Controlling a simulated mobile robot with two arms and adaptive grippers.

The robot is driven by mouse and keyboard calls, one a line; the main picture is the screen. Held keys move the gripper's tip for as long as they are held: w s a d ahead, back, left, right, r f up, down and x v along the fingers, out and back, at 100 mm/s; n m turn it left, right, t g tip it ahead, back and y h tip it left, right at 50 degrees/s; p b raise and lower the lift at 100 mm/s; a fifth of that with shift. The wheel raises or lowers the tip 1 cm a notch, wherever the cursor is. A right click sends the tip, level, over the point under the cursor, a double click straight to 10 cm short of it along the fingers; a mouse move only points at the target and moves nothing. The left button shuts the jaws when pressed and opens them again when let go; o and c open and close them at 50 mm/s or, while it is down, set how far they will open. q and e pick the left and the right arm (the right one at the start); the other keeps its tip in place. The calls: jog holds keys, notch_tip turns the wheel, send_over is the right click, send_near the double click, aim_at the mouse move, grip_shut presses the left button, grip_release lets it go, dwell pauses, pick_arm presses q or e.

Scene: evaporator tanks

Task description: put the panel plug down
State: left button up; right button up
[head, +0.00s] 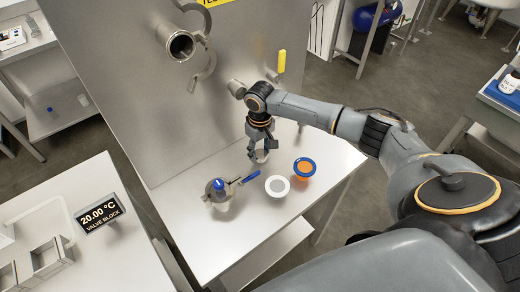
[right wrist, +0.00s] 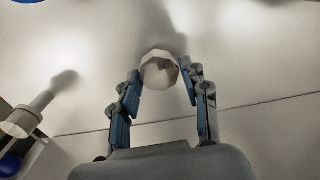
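The panel plug (right wrist: 160,70) is a small pale, faceted round piece between the fingertips of my right gripper (right wrist: 160,80) in the right wrist view. Both fingertips appear to touch its sides. In the head view my right gripper (head: 263,152) points down over the white table (head: 215,245), and the plug (head: 262,157) shows as a pale bit at its fingertips. It is low over the table, but I cannot tell whether it touches the top. My left gripper is not in view.
A blue-handled valve (head: 219,192), a white ring-shaped part (head: 277,186) and an orange piece with a blue rim (head: 304,167) stand near the gripper. The steel tank panel (head: 140,90) with an open port (head: 181,46) rises behind. The table's front is clear.

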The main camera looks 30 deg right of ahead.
aim_at(260, 153)
jog(key=shift+o, duration=1.1)
notch_tip(260, 153, up, 12)
jog(key=b, duration=0.2)
